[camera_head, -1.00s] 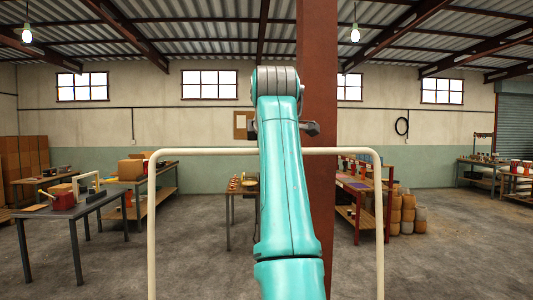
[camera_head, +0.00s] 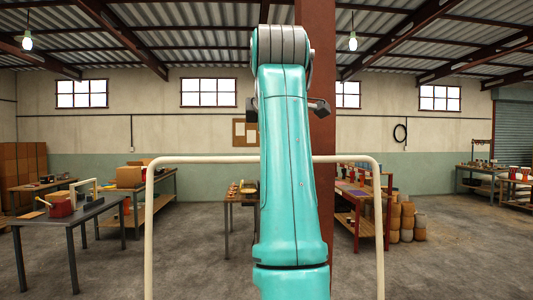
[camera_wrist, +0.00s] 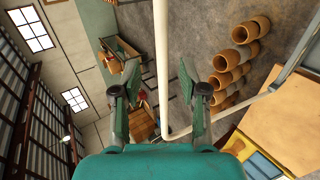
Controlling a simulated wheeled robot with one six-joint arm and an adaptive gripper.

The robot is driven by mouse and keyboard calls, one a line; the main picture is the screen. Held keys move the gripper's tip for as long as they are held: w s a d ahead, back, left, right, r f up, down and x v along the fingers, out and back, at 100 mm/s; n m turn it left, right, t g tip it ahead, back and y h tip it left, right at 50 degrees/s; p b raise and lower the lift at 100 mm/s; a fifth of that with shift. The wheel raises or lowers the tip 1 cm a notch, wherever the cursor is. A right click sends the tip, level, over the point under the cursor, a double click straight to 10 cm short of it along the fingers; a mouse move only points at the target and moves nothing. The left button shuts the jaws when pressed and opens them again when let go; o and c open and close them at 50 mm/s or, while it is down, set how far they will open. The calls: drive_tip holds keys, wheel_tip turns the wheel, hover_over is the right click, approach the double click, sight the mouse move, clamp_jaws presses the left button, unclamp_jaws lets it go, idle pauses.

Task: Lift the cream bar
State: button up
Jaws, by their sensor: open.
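The cream bar (camera_head: 205,159) is a pale tube frame in front of me, with a level top and an upright on each side. My teal arm hides part of its top. In the wrist view the cream bar (camera_wrist: 161,45) runs from the top edge down between the two fingers, then bends off to the right. My gripper (camera_wrist: 158,72) is open, with one finger on each side of the bar in the picture. I cannot tell whether the bar is between the fingers in depth or beyond them.
A dark table (camera_head: 68,219) with a red box (camera_head: 61,206) stands at the left. A red-brown post (camera_head: 318,130) rises behind my arm. A bench (camera_head: 358,195) and several clay drums (camera_head: 408,215) stand at the right. Bare floor lies between.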

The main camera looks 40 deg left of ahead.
drive_tip(key=shift+v, duration=1.5)
